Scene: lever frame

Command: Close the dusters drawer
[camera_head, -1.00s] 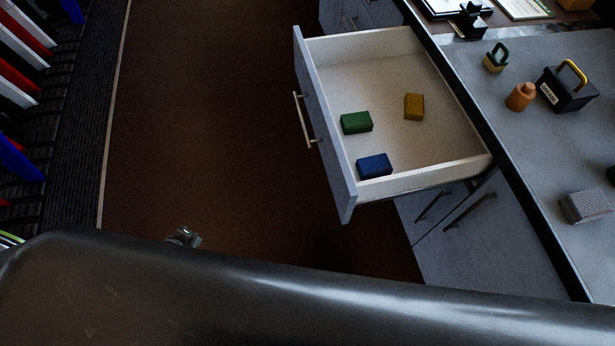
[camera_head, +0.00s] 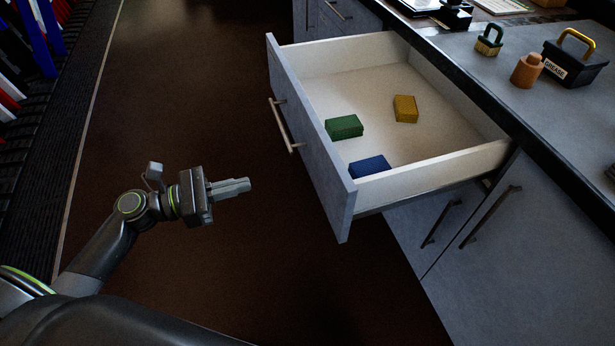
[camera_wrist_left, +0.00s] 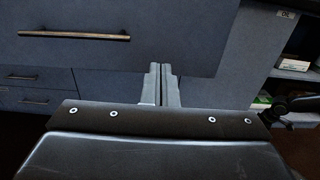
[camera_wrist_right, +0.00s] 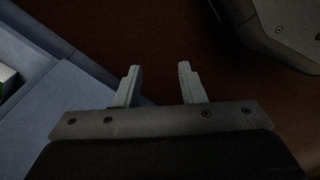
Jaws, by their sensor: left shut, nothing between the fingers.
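The open drawer (camera_head: 336,178) is pulled out from the counter in the head view. It has a grey front, a long bar handle (camera_head: 285,126) and a pale inside. In it lie a green block (camera_head: 344,127), a yellow block (camera_head: 405,109) and a blue block (camera_head: 370,167). My left gripper (camera_head: 247,185) is shut and empty, left of the drawer front and apart from it. In the left wrist view its closed fingers (camera_wrist_left: 161,84) point toward a grey front with a bar handle (camera_wrist_left: 75,35). My right gripper (camera_wrist_right: 158,86) is open and empty in the right wrist view; the head view does not show it.
The counter (camera_head: 480,75) to the right holds a grease box (camera_head: 574,62), an orange bottle (camera_head: 527,71) and a small padlock-shaped item (camera_head: 489,41). Closed cabinet fronts (camera_head: 500,250) stand below it. A rack (camera_head: 40,60) is at far left. The brown floor between is clear.

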